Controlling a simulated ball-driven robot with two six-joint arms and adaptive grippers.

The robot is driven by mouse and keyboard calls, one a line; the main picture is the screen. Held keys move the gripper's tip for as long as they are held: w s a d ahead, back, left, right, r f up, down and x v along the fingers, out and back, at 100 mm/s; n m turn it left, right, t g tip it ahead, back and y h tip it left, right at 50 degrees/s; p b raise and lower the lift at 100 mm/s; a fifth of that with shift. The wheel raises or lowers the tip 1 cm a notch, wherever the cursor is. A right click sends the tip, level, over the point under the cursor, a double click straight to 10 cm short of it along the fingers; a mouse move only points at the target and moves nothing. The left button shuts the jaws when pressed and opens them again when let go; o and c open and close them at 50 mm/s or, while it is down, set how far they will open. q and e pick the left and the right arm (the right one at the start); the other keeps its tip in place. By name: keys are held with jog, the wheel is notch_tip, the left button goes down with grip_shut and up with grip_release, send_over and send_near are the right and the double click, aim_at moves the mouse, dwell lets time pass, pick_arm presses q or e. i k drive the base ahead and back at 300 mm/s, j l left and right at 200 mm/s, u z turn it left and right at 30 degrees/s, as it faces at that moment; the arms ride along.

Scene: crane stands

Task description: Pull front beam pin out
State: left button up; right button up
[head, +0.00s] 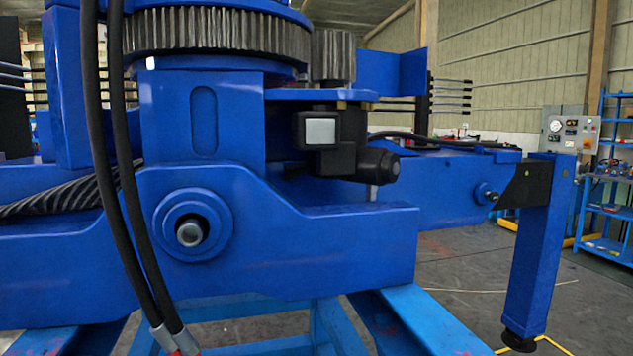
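A blue crane base (330,240) fills the middle of the head view. A round metal pin end (189,234) sits in a blue ringed boss on its near side, left of centre. A smaller pin (487,194) with a metal tip sits on the side of the blue beam (450,185) at right, close to the dark bracket of the outrigger leg. I cannot tell from this view which of these is the front beam pin. Both look seated in their bosses. Neither gripper shows in this view.
Two black hoses (118,150) hang in front of the base at left. A blue outrigger leg (538,245) stands at right. A light blue support stand (440,325) is below. A control panel (571,128) and blue shelves (610,190) are behind. Floor between beam and stand looks open.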

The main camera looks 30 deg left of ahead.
aim_at(493, 196)
jog(key=u, duration=1.25)
jog(key=z, duration=1.35)
jog(key=i+l, duration=0.35)
jog(key=i+l+u, duration=0.15)
jog(key=i+l, duration=0.2)
jog(key=l, duration=0.25)
jog(key=i+l, duration=0.35)
jog(key=l, duration=0.15)
jog(key=j+u, duration=0.05)
